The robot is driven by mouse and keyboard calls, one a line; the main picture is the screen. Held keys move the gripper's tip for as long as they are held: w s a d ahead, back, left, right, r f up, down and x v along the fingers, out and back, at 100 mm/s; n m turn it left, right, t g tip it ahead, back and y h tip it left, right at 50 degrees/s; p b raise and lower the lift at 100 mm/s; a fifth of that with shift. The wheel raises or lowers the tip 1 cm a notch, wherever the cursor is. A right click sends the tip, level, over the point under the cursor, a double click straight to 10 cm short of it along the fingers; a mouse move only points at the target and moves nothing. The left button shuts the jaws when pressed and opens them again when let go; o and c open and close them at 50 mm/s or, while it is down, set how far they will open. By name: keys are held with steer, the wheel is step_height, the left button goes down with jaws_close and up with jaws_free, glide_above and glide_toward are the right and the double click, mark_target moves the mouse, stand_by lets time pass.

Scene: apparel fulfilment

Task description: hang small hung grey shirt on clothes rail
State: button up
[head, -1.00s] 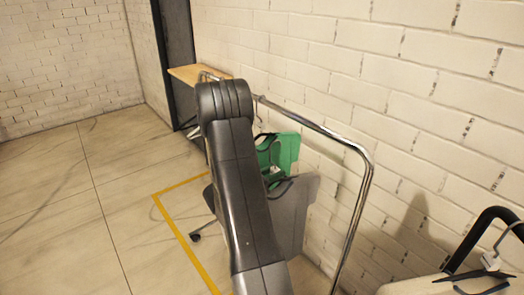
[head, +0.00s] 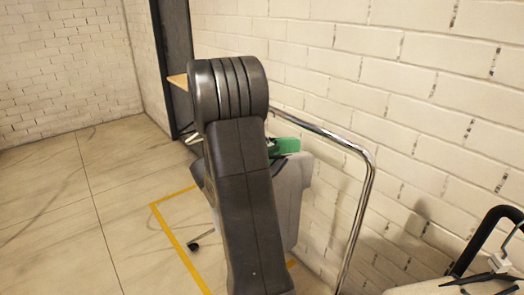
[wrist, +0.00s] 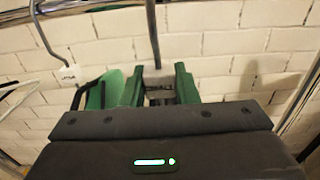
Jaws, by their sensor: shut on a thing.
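The grey shirt (head: 291,205) hangs behind my dark arm in the head view, which hides its middle. In the wrist view my gripper (wrist: 160,88) is shut on the grey shirt's hanger, whose metal hook (wrist: 152,38) rises up to the clothes rail (wrist: 205,5). I cannot tell whether the hook rests on the rail or only overlaps it. My gripper's dark body hides the grey shirt in this view. In the head view the clothes rail (head: 365,205) is a chrome frame with a curved corner beside the brick wall.
A dark-framed stand (head: 487,235) with a hanger is at lower right. Floor at left is clear beyond the yellow line (head: 178,236).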

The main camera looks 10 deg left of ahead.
steer(key=p, duration=0.1)
glide_above(288, 155)
steer(key=shift+s+d, duration=0.1)
steer(key=shift+d, duration=0.05)
steer(key=shift+f+b, duration=0.35)
steer(key=shift+f, duration=0.2)
steer(key=shift+f+b, duration=0.75)
steer(key=shift+f, duration=0.05)
steer(key=o, duration=1.1)
steer(key=b+v, duration=0.1)
steer(key=v, duration=1.2)
steer(key=shift+s+a+b, duration=0.25)
steer(key=shift+a+b, duration=0.05)
steer(key=shift+b, duration=0.05)
steer(key=shift+w+d, duration=0.1)
